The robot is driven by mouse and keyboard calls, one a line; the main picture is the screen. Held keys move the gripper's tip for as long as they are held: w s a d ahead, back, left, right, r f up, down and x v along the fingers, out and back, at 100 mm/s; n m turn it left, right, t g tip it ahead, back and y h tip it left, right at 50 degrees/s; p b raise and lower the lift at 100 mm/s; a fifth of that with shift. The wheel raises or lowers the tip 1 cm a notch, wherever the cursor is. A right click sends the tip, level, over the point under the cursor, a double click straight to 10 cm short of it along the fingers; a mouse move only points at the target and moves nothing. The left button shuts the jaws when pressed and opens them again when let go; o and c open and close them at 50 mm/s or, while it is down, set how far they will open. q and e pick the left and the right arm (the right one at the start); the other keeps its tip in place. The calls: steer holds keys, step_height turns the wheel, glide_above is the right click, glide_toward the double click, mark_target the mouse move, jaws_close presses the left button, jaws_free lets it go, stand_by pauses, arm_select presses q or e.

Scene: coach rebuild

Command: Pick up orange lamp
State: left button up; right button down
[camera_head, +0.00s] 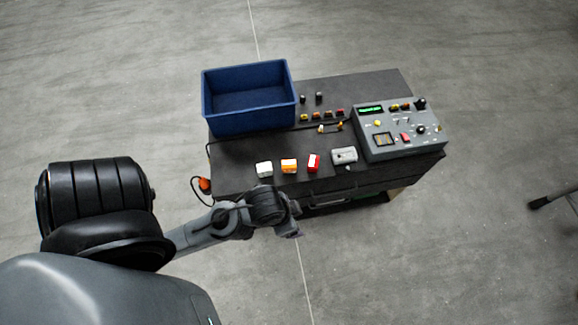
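The orange lamp (289,166), a small block with orange and white parts, sits near the front edge of the dark cabinet top. It stands between a white lamp (264,169) on its left and a red lamp (314,163) on its right. My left gripper (293,231) is in front of the cabinet's front edge, nearer the camera than the orange lamp and apart from it in the picture. Its fingers are too small and dark to show whether they are open. My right gripper is not in view.
A blue bin (250,127), seemingly empty, stands at the back left of the cabinet top (365,88). A grey control panel (398,145) stands at the right. A grey box (344,156) and several small coloured parts lie between. A cable with an orange end (204,184) hangs at the left.

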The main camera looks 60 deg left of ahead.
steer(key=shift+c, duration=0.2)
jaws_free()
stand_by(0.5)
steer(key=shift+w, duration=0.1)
